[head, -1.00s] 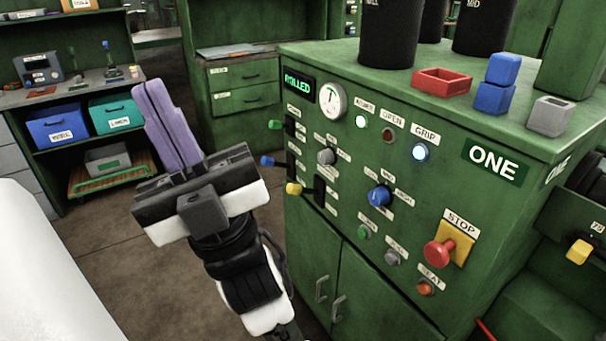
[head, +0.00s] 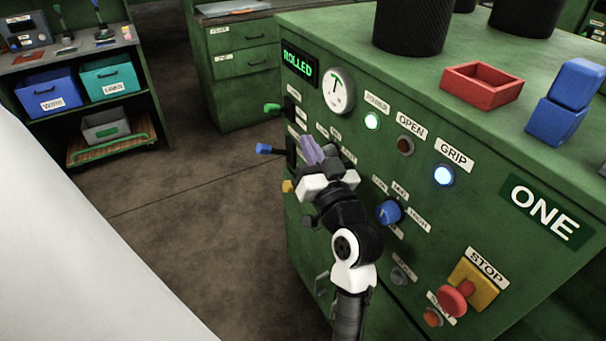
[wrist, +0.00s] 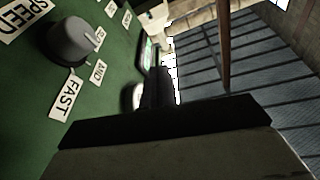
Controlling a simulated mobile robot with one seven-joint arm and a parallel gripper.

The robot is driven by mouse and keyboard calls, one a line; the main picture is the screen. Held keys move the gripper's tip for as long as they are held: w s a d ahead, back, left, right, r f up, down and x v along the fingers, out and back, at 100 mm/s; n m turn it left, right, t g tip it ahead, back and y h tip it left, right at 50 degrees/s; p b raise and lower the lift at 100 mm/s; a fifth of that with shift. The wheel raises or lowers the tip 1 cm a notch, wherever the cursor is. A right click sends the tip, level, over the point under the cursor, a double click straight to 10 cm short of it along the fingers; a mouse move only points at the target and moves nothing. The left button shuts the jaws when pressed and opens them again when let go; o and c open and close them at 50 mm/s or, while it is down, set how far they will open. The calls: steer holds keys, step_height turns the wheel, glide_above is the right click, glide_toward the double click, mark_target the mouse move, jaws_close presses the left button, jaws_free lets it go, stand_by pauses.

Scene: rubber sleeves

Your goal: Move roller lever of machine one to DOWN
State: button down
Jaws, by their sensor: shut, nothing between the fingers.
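Machine one is a green cabinet with a ONE plate (head: 545,210) and a lit display (head: 298,64) reading ROLLED. At its panel's left side, a green-tipped lever (head: 272,108), a blue-tipped lever (head: 264,149) and a yellow-tipped lever (head: 287,186) stick out leftwards from dark slots. Their labels are too small to read, so I cannot tell which is the roller lever. My gripper (head: 309,146) has purple fingers, shut and empty, in front of the panel just right of the levers. It hides part of the panel. The wrist view shows a grey speed knob (wrist: 75,42) beside it.
A blue knob (head: 388,212), a red stop button (head: 453,300) and lit indicators sit right of my gripper. A red tray (head: 482,86), blue blocks (head: 563,102) and dark cylinders stand on the machine's top. Open floor (head: 180,230) lies left.

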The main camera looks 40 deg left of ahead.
steer(key=d+f+g+h, duration=0.1)
steer(key=d+f+g, duration=0.1)
steer(key=f, duration=0.4)
steer(key=d+f+g+h, duration=0.1)
steer(key=d+f+g, duration=0.1)
steer(key=f, duration=0.5)
steer(key=shift+s+d+f+m+g+p, duration=0.2)
steer(key=shift+s+d+m+g+p, duration=0.15)
steer(key=shift+d, duration=0.45)
steer(key=shift+a, duration=0.1)
steer(key=p+x, duration=0.3)
steer(key=x, duration=0.7)
steer(key=shift+a+f+b, duration=0.1)
steer(key=shift+f+b, duration=0.1)
steer(key=shift+b, duration=0.15)
steer(key=shift+s, duration=0.1)
